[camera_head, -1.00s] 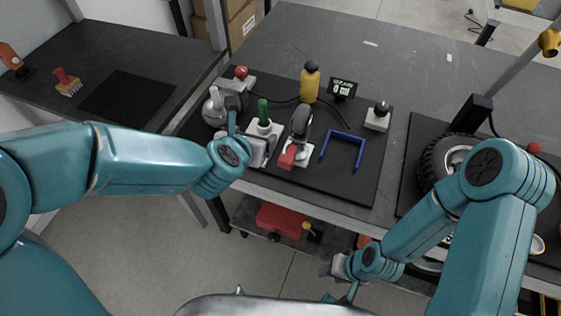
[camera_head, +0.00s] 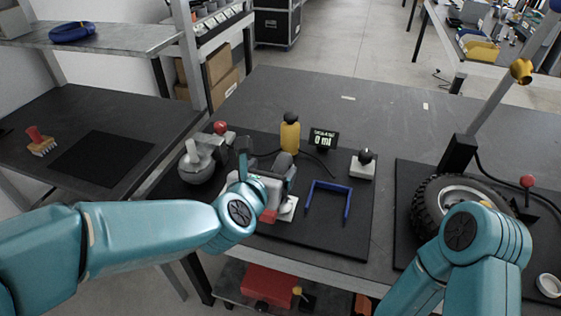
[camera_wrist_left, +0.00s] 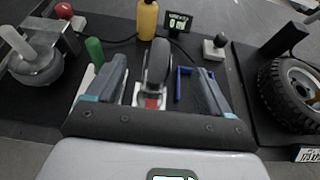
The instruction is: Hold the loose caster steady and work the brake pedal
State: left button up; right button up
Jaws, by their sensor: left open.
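The caster stands on the dark mat, with a dark wheel (camera_head: 283,164), a pale base plate (camera_head: 288,209) and a red pedal (camera_head: 268,216) at its near side. In the left wrist view the caster wheel (camera_wrist_left: 158,62) stands upright between my fingers, with the red pedal (camera_wrist_left: 152,103) below it. My left gripper (camera_head: 266,184) is open around the caster; in the wrist view (camera_wrist_left: 162,72) gaps show on both sides of the wheel. In the head view it partly hides the caster. My right arm (camera_head: 462,250) is at lower right; its gripper is out of view.
A blue U-shaped frame (camera_head: 328,201) lies close right of the caster. A green handle (camera_wrist_left: 95,50) stands left of it. Behind are a yellow bottle (camera_head: 290,138), a small display (camera_head: 323,139) and a black-knobbed block (camera_head: 363,164). A large tire (camera_head: 428,207) lies at right.

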aim_at(281, 160)
pick_arm(q)
jog(key=p+x, duration=0.1)
jog(key=x, duration=0.7)
jog(key=shift+w+d+f, duration=0.1)
jog(key=shift+w+d, duration=0.05)
jog(key=shift+w, duration=0.1)
jog(key=c, duration=1.4)
jog(key=shift+c, duration=0.2)
